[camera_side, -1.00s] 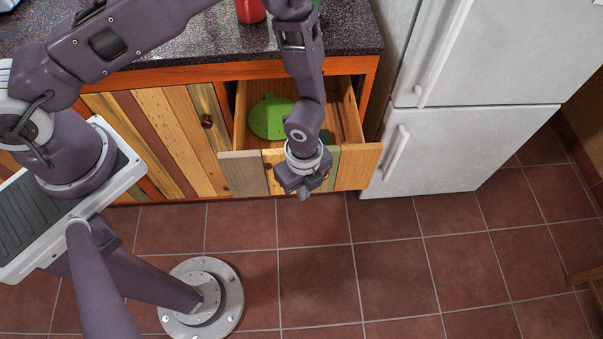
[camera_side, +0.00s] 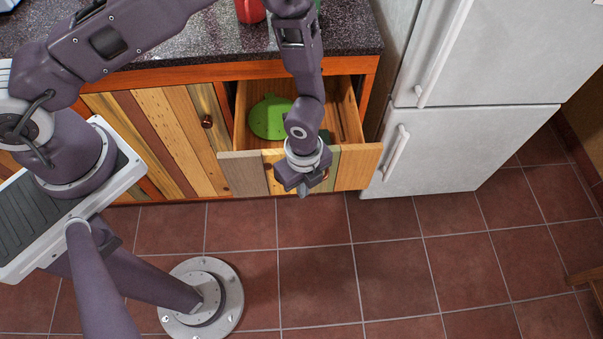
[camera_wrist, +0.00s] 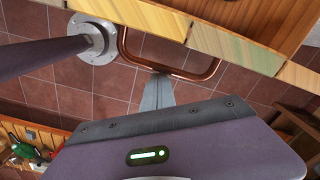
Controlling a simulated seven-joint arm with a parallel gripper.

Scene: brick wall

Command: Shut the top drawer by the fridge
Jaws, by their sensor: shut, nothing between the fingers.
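The top drawer (camera_side: 352,168) beside the fridge stands pulled out, with a front of differently coloured wood strips. A green, flat item (camera_side: 268,118) lies inside it. My gripper (camera_side: 304,192) is at the outer side of the drawer front, pointing down, and hides part of it. In the wrist view the drawer front (camera_wrist: 238,45) shows at the upper right, with a brown loop handle (camera_wrist: 198,75). My gripper's fingers (camera_wrist: 158,82) are shut and empty, with their tips at the handle's outer bar. I cannot tell whether they touch it.
The white fridge (camera_side: 470,130) stands close to the drawer's right side. A speckled dark countertop (camera_side: 190,45) with a red object (camera_side: 250,10) on it is above the drawer. A closed striped cabinet door (camera_side: 155,140) is to the left.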

